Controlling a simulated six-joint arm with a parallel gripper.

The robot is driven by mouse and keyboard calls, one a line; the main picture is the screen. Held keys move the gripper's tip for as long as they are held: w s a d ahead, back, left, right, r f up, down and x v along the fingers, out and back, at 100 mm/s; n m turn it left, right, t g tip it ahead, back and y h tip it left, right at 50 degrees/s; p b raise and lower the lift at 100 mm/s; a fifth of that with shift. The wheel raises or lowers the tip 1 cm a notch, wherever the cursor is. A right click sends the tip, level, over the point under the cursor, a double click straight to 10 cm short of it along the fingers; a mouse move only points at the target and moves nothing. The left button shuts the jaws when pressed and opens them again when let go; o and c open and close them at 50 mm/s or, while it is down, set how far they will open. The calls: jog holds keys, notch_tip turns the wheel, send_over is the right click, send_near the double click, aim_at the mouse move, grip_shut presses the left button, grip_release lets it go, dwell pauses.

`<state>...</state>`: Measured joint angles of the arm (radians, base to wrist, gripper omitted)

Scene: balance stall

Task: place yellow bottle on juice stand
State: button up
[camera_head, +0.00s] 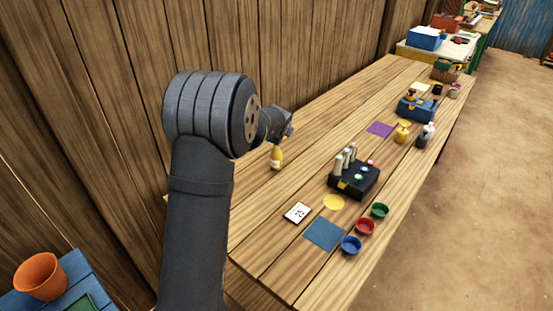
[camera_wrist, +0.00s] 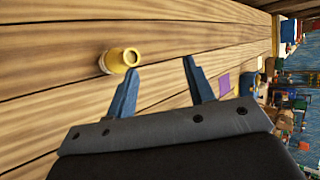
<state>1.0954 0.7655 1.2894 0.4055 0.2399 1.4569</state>
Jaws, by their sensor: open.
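The yellow bottle (camera_head: 276,158) stands on the wooden table near the plank wall, just below my wrist in the head view. In the wrist view the yellow bottle (camera_wrist: 122,60) shows close to the left fingertip, outside the gap between the fingers. My gripper (camera_wrist: 160,66) is open with nothing between its fingers. In the head view my gripper's fingers are too small or hidden to make out. No thing is clearly marked as the juice stand; a flat yellow disc (camera_head: 334,202) and a black box (camera_head: 355,180) holding several bottles are on the table.
A white card (camera_head: 297,212), a blue mat (camera_head: 324,235) and blue (camera_head: 351,245), red (camera_head: 365,227) and green (camera_head: 379,210) bowls lie at the near end. A purple mat (camera_head: 380,129) lies farther back. The wall borders the table's left side.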

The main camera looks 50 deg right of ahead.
aim_at(275, 147)
jog(key=a+f+n+h, duration=0.1)
jog(key=f+n+h, duration=0.2)
jog(key=n, duration=0.3)
jog(key=w+a+f+n+h, duration=0.1)
jog(key=f+n+h, duration=0.2)
jog(key=n, duration=0.3)
jog(key=a+f+n+h, duration=0.2)
jog(key=n+h, duration=0.1)
jog(key=n, duration=0.4)
jog(key=shift+w+f, duration=0.2)
jog(key=shift+f, duration=0.2)
jog(key=shift+d+f, duration=0.25)
jog(key=shift+x, duration=3.5)
grip_shut()
